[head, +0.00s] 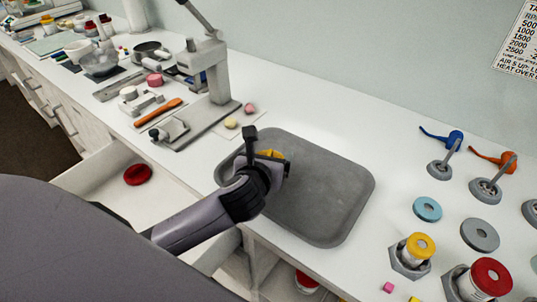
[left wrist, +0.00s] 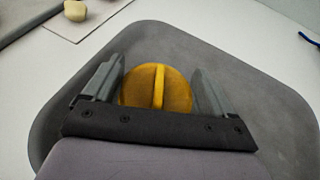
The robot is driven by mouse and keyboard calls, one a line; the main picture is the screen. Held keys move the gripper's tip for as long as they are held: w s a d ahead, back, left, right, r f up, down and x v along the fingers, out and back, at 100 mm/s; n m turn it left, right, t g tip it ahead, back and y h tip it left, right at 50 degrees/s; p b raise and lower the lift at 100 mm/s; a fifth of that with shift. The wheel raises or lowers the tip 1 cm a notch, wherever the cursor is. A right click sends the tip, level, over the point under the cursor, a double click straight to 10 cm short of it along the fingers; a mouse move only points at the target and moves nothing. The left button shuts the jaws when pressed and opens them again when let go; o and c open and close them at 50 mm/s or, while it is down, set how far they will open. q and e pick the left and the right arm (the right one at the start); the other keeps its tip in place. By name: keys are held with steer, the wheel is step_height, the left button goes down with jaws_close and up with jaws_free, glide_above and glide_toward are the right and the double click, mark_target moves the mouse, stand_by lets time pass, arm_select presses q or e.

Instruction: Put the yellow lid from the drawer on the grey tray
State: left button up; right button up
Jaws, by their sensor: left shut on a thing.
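The yellow lid (head: 271,153) is round with a raised ridge across its top. In the left wrist view the lid (left wrist: 178,92) sits between the two fingers. My left gripper (head: 267,158) is shut on it, over the left part of the grey tray (head: 330,205). The tray is otherwise empty; it also fills most of the left wrist view (left wrist: 265,100). Whether the lid touches the tray is hard to tell. The drawer (head: 95,165) is pulled open below the counter at left, partly hidden by my arm. My right gripper is not in view.
A red lid (head: 138,174) lies in the open drawer. A grey press (head: 214,80) stands behind the tray to the left, with small round pieces (head: 231,123) near its base. Jars with yellow (head: 420,245) and red (head: 491,276) lids stand at right.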

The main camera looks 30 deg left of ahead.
arm_select(q)
steer(key=o, duration=0.8)
steer(key=v, duration=1.2)
steer(key=shift+r, duration=0.15)
